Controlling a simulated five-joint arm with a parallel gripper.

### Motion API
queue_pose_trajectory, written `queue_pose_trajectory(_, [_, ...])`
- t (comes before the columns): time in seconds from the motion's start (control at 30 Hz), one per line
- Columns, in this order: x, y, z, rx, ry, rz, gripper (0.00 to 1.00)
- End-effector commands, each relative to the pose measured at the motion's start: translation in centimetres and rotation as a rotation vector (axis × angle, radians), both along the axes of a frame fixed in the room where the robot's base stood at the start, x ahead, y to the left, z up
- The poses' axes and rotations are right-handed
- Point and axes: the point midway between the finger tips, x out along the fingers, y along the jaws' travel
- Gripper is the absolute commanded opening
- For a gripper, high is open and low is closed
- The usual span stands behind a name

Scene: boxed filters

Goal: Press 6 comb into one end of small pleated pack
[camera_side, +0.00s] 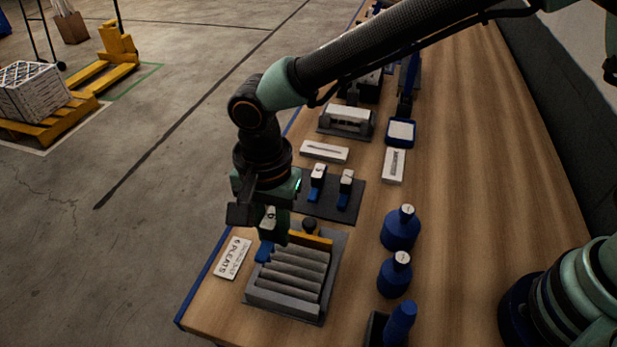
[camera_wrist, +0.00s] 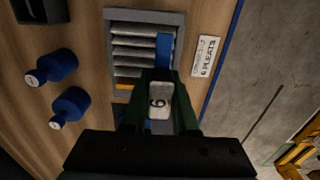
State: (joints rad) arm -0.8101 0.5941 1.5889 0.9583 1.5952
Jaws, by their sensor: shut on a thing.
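The small pleated pack (camera_side: 298,271) lies in a grey tray (camera_side: 284,304), its grey pleats in rows; it also shows in the wrist view (camera_wrist: 131,50). My gripper (camera_side: 268,222) is shut on the 6 comb, which has a white top marked 6 (camera_wrist: 159,101) and a blue lower part (camera_side: 265,251). The blue part is at the pack's left end in the side view. In the wrist view blue (camera_wrist: 164,48) shows along the pack's right end. I cannot tell how far the comb's teeth are in the pleats.
A yellow bar (camera_side: 311,241) lies at the tray's far side. A "6 PLEATS" card (camera_side: 233,258) lies left of the tray. Two blue bottles (camera_side: 400,230) (camera_side: 394,276) stand to the right.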

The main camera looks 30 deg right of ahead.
Motion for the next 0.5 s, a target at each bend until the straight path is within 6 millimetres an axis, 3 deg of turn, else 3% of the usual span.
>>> queue_pose_trajectory(0.5, [0.0,0.0,-4.6,-0.001,0.001,0.0,0.0])
